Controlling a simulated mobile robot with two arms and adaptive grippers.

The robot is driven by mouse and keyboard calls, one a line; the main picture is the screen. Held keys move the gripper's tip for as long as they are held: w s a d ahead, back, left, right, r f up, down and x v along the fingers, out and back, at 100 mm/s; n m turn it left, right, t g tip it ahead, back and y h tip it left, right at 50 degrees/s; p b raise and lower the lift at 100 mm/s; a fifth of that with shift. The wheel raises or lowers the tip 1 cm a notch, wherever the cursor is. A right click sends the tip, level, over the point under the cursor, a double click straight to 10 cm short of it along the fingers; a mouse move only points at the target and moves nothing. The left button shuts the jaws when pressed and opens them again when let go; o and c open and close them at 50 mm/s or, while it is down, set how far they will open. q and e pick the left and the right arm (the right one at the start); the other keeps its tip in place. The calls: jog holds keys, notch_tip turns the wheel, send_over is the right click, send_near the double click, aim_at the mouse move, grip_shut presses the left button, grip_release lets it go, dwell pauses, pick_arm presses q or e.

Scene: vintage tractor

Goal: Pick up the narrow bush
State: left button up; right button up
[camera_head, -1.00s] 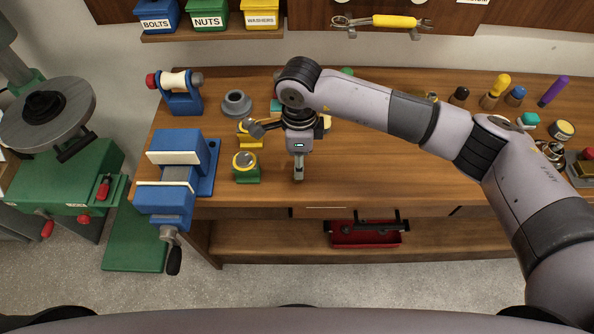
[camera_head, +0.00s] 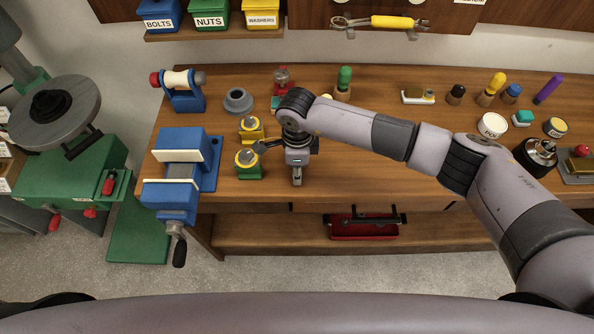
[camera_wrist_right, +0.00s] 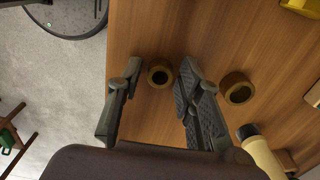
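In the right wrist view, a small brown ring-shaped bush (camera_wrist_right: 160,64) stands on the wooden bench top, its hole facing up. A wider brown bush (camera_wrist_right: 231,80) stands to its right; the small one looks like the narrow bush. My right gripper (camera_wrist_right: 160,72) is open, with one finger on each side of the narrow bush in the picture. Whether the fingers touch it or are down at its height, I cannot tell. In the head view my right gripper (camera_head: 297,181) points down near the bench's front edge. I cannot make out either bush there. My left gripper is not in view.
A yellow stand (camera_head: 250,127) and a green stand (camera_head: 247,160) are left of my right gripper. A blue vise (camera_head: 181,170) is farther left. A cream cylinder (camera_wrist_right: 262,152) lies near the wider bush. The front bench edge (camera_wrist_right: 107,40) is close.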

grip_shut()
dwell(0.4)
